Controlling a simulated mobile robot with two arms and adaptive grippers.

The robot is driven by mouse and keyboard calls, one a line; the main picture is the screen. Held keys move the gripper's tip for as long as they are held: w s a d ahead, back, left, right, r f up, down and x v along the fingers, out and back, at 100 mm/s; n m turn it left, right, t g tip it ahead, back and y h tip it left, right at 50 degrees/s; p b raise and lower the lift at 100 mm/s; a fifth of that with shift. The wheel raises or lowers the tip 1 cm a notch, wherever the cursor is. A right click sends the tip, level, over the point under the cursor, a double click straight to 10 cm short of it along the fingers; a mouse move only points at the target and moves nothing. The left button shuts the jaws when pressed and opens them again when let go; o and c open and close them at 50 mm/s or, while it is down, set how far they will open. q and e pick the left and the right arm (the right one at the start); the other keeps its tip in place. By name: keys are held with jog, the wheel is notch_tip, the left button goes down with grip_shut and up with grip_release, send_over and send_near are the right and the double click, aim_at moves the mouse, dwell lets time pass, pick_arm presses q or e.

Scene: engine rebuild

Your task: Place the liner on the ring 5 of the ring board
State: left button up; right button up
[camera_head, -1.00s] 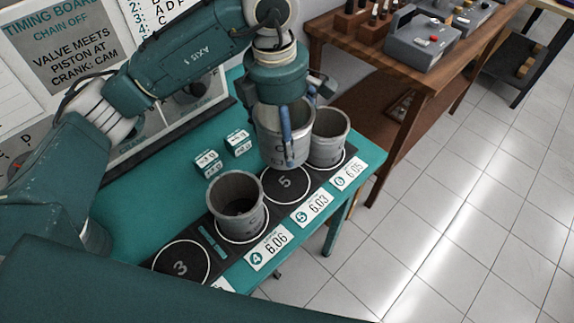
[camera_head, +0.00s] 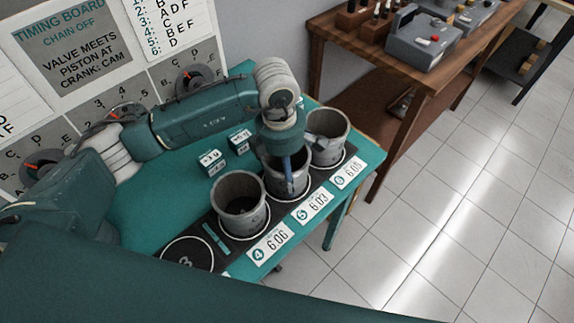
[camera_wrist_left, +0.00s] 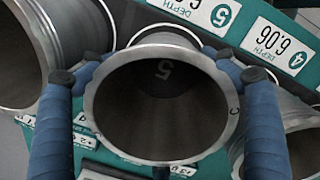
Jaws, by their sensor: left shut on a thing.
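The grey metal liner (camera_head: 286,183) stands upright over ring 5 of the black ring board (camera_head: 190,256), beside the 6.03 card. My left gripper (camera_head: 287,166) is shut on it from above, a blue finger showing against its wall. In the left wrist view the liner (camera_wrist_left: 165,135) sits between the blue fingers, and the printed 5 shows through its open bore, roughly centred. Its lower edge looks at or very near the board; I cannot tell whether it touches. The ring 5 outline is mostly hidden. My right gripper is out of view.
Similar liners stand close on both sides, on ring 4 (camera_head: 243,222) and ring 6 (camera_head: 327,152). Ring 3 is empty. Small white-labelled teal blocks (camera_head: 212,162) lie behind the board. A wooden bench (camera_head: 425,75) stands at the back right.

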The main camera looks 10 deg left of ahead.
pick_arm(q)
jog(key=shift+f, duration=0.1)
jog(key=o, duration=1.3)
jog(key=shift+r, duration=0.25)
jog(key=r+b, duration=0.1)
jog(key=r, duration=0.3)
jog(key=r+b, duration=0.1)
jog(key=r, duration=0.3)
jog(key=r+b, duration=0.1)
jog(key=r, duration=0.2)
jog(key=shift+s+a+r, duration=0.3)
jog(key=shift+a+r, duration=0.1)
